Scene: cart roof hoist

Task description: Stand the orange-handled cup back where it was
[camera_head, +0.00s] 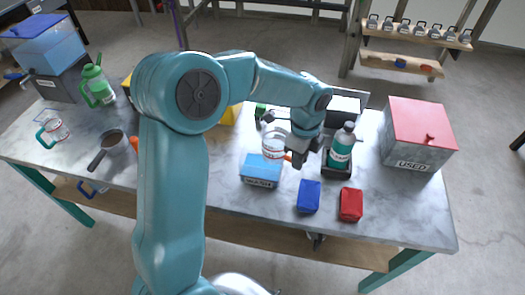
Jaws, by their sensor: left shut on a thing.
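The orange-handled cup (272,146), clear with a red and white label, is upright just behind the blue labelled box (261,168). Its orange handle is on the right side, at my left gripper (295,158). My left gripper reaches in from above and is shut on the cup's handle; the fingers are small and partly merge with it. I cannot tell whether the cup's base touches the table or hangs above it. My right gripper is out of view.
A teal-labelled bottle (341,147) stands in a dark holder right of the gripper. Blue (309,196) and red (351,204) packets lie in front. A red-lidded "USED" bin (415,138) is at the right. A teal-handled cup (55,130), pan (113,142) and green jug (98,86) are left.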

